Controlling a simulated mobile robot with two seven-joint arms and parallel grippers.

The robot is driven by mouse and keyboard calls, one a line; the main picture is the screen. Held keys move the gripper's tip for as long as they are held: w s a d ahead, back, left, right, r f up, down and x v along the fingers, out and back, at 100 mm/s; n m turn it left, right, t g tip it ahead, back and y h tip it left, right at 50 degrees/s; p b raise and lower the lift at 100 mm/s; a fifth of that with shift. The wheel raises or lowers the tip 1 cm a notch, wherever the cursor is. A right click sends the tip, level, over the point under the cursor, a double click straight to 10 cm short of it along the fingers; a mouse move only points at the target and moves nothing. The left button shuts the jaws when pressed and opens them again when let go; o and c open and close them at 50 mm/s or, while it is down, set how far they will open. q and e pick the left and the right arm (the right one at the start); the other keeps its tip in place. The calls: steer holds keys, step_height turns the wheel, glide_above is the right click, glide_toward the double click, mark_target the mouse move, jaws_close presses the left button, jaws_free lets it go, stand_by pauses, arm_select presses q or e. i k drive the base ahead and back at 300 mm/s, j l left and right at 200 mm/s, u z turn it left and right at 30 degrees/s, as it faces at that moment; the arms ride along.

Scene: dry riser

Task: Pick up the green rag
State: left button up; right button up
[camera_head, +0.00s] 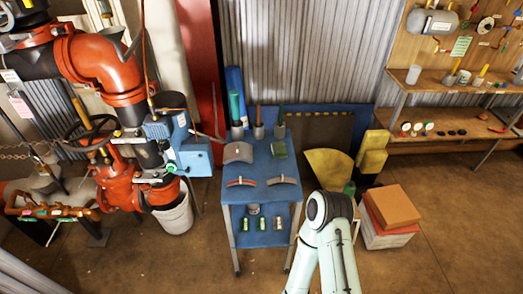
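A small green folded piece, which looks like the green rag (279,149), lies flat on the top of a blue cart (262,168), toward its back right. Beside it on the cart top is a grey curved piece (239,152). Two curved pieces with handle-like shapes, one red and grey (240,182) and one grey (283,180), lie along the front edge. One of my pale arms rises at the lower middle, right of the cart and apart from the rag. Neither gripper can be seen.
Holders with upright tools (258,130) stand along the cart's back edge. Small green cans (262,224) stand on its lower shelf. Stacked boxes (391,207) are right of the cart. Large red pipework (118,186) and a bucket (173,214) stand left. Floor at the lower right is clear.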

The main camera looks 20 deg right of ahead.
mark_target(279, 150)
steer(key=l+u, duration=0.2)
steer(key=u, duration=0.25)
steer(key=l+u, duration=0.2)
steer(key=u, duration=0.25)
steer(key=k+l+u, duration=0.15)
steer(key=u, duration=0.3)
steer(key=k+l+u, duration=0.3)
steer(key=l, duration=0.15)
steer(key=k+l+u, duration=0.35)
